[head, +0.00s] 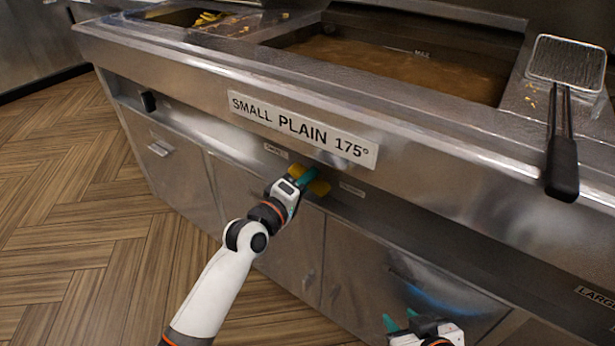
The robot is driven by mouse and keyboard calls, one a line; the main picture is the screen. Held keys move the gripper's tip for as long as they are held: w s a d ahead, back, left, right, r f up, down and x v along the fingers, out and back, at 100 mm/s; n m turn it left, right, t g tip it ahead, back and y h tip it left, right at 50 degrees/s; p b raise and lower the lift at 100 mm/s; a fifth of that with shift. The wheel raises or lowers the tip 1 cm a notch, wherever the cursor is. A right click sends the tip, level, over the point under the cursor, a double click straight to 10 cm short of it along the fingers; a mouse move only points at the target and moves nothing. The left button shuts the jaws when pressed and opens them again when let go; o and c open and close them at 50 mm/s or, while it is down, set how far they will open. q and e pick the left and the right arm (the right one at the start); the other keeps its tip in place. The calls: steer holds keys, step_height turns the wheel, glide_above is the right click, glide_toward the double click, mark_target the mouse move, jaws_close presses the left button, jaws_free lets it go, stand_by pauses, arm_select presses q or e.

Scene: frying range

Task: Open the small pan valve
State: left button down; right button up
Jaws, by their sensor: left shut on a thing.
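The yellow valve handle (319,188) is on the fryer front, below the "SMALL PLAIN 175°" sign (301,128). My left gripper (306,177) is at the handle with its teal fingers shut on it. My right gripper (401,319) is at the bottom edge, low in front of the cabinet doors. Its two teal fingertips are apart with nothing between them.
The small pan (400,65) holds brown oil above the sign. A wire basket (567,62) rests at right, its black handle (562,168) overhanging the front edge. Small label plates flank the valve. Cabinet doors (365,270) are below. The wooden floor (80,230) is clear at left.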

arm_select(q)
steer(key=m+p, duration=0.2)
steer(key=m, duration=0.3)
steer(key=shift+r+m, duration=0.1)
steer(key=shift+m, duration=0.2)
steer(key=m+p, duration=0.2)
steer(key=m, duration=0.1)
steer(key=shift+m, duration=0.3)
arm_select(e)
steer(key=s+d+f+g+h, duration=0.1)
steer(key=s+d+g+h, duration=0.15)
steer(key=s+g, duration=0.55)
arm_select(q)
steer(key=m+p, duration=0.2)
steer(key=m, duration=0.2)
steer(key=shift+f+m+p, duration=0.2)
steer(key=shift+m+p, duration=0.3)
steer(key=shift+m, duration=0.4)
arm_select(e)
step_height(320, 180, down, 11)
steer(key=t, duration=0.1)
steer(key=shift+y, duration=0.45)
steer(key=shift+d+f, duration=0.1)
steer(key=shift+f, duration=0.05)
arm_select(q)
steer(key=c, duration=1.3)
jaws_free()
